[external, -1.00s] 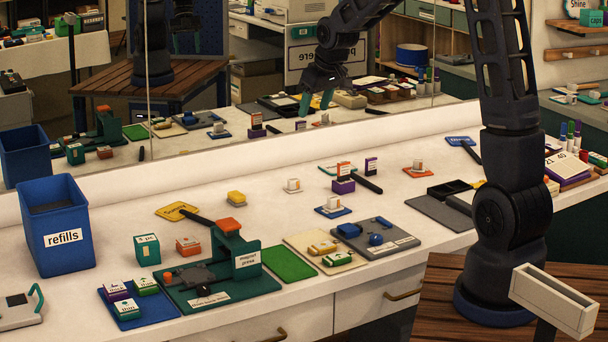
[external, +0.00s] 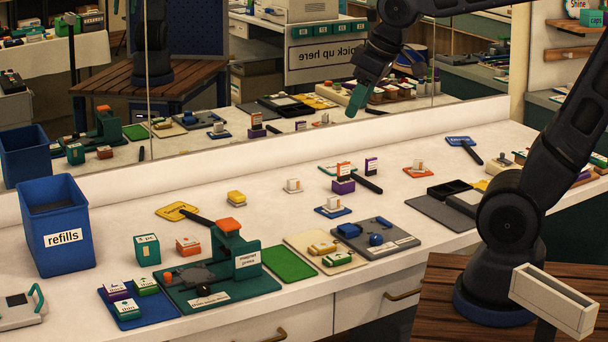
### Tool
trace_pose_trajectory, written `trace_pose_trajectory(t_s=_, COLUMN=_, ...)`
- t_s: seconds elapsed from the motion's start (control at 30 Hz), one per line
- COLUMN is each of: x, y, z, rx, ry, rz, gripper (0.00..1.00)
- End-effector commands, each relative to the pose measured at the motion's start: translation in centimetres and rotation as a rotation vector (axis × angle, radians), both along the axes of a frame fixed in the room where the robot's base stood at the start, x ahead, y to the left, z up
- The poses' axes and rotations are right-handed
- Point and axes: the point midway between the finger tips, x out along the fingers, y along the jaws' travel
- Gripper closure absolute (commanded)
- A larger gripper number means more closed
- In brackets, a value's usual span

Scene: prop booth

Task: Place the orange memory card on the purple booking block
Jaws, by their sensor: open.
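A small orange-red card with a white face (external: 344,169) stands upright at the purple block (external: 343,187) in the middle of the counter. I cannot tell whether it rests on the block or just behind it. A purple card with a white face (external: 371,166) stands a little to the right. My gripper shows only as a reflection in the mirror (external: 360,97), with green fingertips pointing down; it is open, and I see nothing held. My real gripper is outside the picture, beyond the top right edge.
The magnet press (external: 245,262), an orange block (external: 188,245) and a blue refills bin (external: 57,222) stand at left. A grey board with blue parts (external: 375,239) lies in front of the purple block. A black handle (external: 366,184) lies beside it. The mirror lines the counter's back.

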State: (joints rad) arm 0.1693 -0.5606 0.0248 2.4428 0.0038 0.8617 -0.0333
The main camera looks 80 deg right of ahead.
Motion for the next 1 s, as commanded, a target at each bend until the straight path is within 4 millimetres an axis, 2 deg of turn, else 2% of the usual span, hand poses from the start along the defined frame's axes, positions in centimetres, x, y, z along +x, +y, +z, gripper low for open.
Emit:
trace_pose_trajectory(t_s=0.1, x=-3.2, y=2.2, z=-0.1, rx=0.007, ry=-0.007, rz=0.053, gripper=0.44)
trace_pose_trajectory(t_s=0.3, x=-6.7, y=4.1, z=-0.5, rx=0.018, ry=-0.007, rz=0.106, gripper=0.44)
trace_pose_trajectory(t_s=0.47, x=-7.6, y=4.5, z=-0.8, rx=0.021, ry=-0.005, rz=0.12, gripper=0.44)
trace_pose_trajectory(t_s=0.77, x=-7.6, y=4.5, z=-0.8, rx=0.021, ry=-0.005, rz=0.12, gripper=0.44)
trace_pose_trajectory(t_s=0.8, x=-7.6, y=4.5, z=-0.8, rx=0.021, ry=-0.005, rz=0.12, gripper=0.42)
trace_pose_trajectory(t_s=1.0, x=-7.6, y=4.5, z=-0.8, rx=0.021, ry=-0.005, rz=0.12, gripper=0.03)
